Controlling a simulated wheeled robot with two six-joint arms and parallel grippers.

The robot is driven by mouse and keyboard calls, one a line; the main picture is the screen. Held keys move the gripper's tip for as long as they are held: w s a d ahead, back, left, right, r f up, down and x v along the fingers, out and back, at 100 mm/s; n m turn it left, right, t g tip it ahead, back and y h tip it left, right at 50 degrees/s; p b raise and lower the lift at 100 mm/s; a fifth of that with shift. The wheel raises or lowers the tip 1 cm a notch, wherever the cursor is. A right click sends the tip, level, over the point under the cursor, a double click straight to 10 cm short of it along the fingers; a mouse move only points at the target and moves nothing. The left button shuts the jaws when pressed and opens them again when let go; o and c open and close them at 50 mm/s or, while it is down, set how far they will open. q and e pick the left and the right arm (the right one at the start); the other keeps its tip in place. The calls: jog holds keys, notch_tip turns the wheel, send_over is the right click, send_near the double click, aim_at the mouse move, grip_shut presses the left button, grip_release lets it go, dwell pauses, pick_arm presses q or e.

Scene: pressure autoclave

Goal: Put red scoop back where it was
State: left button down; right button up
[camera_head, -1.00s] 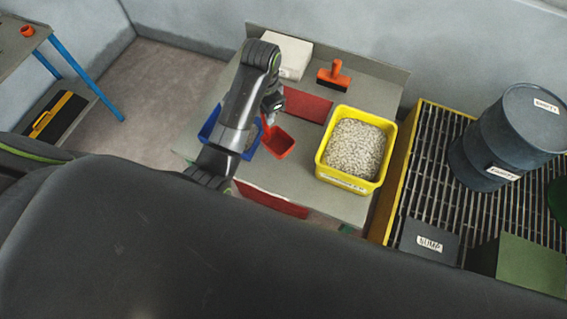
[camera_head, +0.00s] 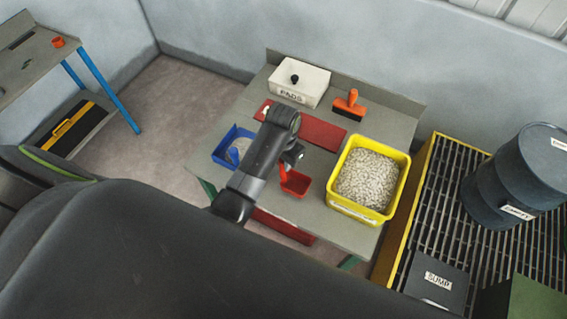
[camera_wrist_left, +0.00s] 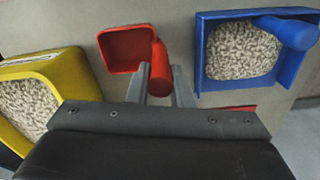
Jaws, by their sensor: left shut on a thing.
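The red scoop (camera_head: 296,183) is in my left gripper (camera_head: 292,158), over the grey table between the blue tray and the yellow tub. In the left wrist view, the fingers of my left gripper (camera_wrist_left: 163,78) are on either side of the red scoop's handle, and the scoop's empty square bowl (camera_wrist_left: 128,48) points away to the upper left. I cannot tell whether the scoop touches the table. My left arm hides part of the tabletop. My right gripper is not in view.
A yellow tub (camera_head: 341,208) of pale granules stands right of the scoop. A blue tray (camera_head: 219,157), also with granules, is left. A white pads box (camera_head: 300,84) and an orange-handled brush (camera_head: 350,104) stand at the back.

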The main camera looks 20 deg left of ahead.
pick_arm(q)
jog(key=shift+f, duration=1.2)
jog(key=c, duration=1.3)
grip_release()
